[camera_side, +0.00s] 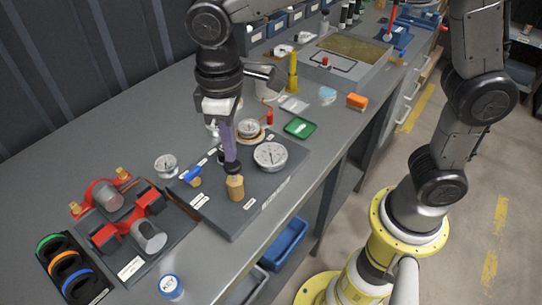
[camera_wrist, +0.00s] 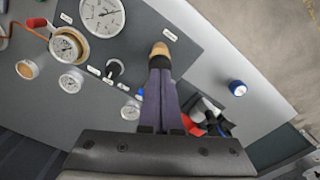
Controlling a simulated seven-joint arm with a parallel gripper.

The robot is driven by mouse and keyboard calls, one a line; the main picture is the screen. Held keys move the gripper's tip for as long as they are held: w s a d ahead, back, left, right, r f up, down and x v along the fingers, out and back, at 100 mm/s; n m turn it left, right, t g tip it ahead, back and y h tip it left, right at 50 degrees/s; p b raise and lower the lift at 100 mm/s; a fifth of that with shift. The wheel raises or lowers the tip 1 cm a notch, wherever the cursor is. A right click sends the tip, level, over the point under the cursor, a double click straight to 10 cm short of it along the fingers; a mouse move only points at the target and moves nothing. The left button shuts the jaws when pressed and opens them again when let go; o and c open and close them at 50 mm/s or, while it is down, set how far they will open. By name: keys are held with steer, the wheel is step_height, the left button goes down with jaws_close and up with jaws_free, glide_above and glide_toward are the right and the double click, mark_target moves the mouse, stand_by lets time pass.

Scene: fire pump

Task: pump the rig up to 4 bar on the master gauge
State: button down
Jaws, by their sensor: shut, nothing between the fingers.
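The rig is a dark grey panel (camera_side: 215,205) on the bench. It carries a large white gauge (camera_side: 270,155), also in the wrist view (camera_wrist: 102,14), and a smaller brass-rimmed gauge (camera_side: 248,128). Labels and dial figures are too small to read, so I cannot tell which is the master gauge. A light wooden handle (camera_side: 236,188) stands at the panel's front; its end shows in the wrist view (camera_wrist: 159,48). My gripper (camera_side: 232,168) is shut and empty, pointing down at the handle. Its tips hide part of it, and I cannot tell whether they touch.
A blue lever (camera_side: 194,174) and a black knob (camera_wrist: 115,68) are on the panel. A loose gauge (camera_side: 166,165) lies left of it. A green tray (camera_side: 300,127) lies behind. The front bench edge is close.

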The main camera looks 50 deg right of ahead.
mark_target(232, 164)
stand_by(0.4)
steer(key=shift+f, duration=2)
steer(key=shift+r, duration=1.6)
steer(key=shift+f, duration=0.15)
steer(key=shift+f, duration=1.45)
steer(key=shift+r, duration=1.55)
steer(key=shift+f, duration=0.1)
